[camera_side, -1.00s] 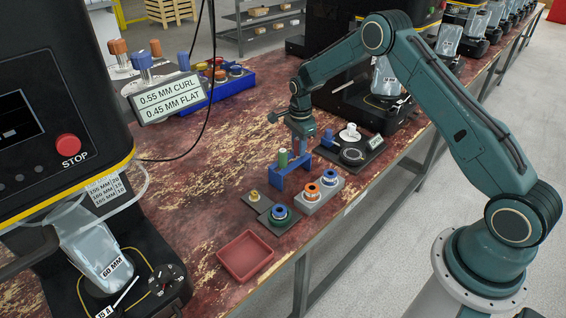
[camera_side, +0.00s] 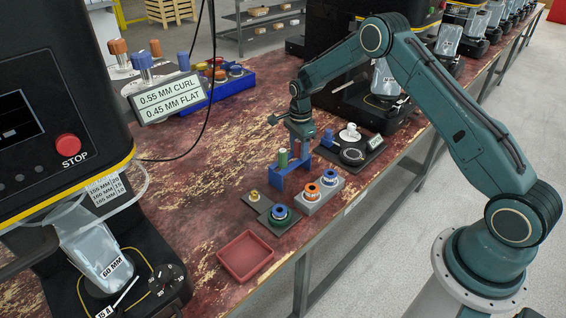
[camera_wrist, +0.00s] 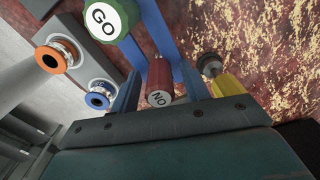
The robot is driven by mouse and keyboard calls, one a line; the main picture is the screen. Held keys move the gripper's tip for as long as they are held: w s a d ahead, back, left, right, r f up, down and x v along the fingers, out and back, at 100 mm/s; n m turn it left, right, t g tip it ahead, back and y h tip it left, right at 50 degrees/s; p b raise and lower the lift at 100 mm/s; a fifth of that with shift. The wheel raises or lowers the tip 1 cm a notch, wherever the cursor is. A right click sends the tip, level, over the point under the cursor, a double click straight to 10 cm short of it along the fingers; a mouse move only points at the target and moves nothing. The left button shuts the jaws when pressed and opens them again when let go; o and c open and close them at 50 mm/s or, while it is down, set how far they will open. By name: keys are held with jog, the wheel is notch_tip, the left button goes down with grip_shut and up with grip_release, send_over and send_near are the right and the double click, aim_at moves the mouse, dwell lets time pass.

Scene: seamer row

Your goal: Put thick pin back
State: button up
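A blue stand (camera_side: 277,180) is on the worn red bench. A green pin (camera_side: 283,158) stands upright in it, and its top reads "GO" in the wrist view (camera_wrist: 109,18). A red pin (camera_side: 297,149) is upright at the stand's right end, and its top reads "NO" in the wrist view (camera_wrist: 159,98). My gripper (camera_wrist: 160,88) is around the red pin from above, its fingers apart with a narrow gap on both sides. How deep the red pin sits in the stand is hidden. Which pin is the thicker cannot be told.
In front of the stand, a grey block (camera_side: 319,203) holds an orange-ringed and a blue-ringed part. A dark plate (camera_side: 256,205) carries a brass piece and a green-blue part. An empty red tray (camera_side: 245,258) is nearest. A yellow part (camera_wrist: 228,85) lies close to my gripper.

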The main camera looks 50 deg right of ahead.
jog(key=shift+r, duration=0.1)
notch_tip(320, 180, up, 12)
jog(key=shift+r, duration=0.3)
dwell(0.5)
jog(key=shift+r, duration=0.1)
dwell(0.4)
jog(key=s+a+r+n+t, duration=0.1)
jog(key=s+a+r+n, duration=0.35)
jog(key=s+r, duration=0.45)
jog(key=s+a+r+n+t, duration=0.25)
jog(key=s+r+n, duration=0.4)
jog(key=r, duration=0.35)
jog(key=s+a+n+t, duration=0.1)
jog(key=s+n, duration=0.4)
jog(key=s, duration=0.6)
jog(key=s+a+n+t, duration=0.1)
jog(key=s+a+n, duration=0.2)
jog(key=s, duration=0.8)
jog(key=shift+a+n, duration=0.35)
jog(key=shift+n, duration=0.65)
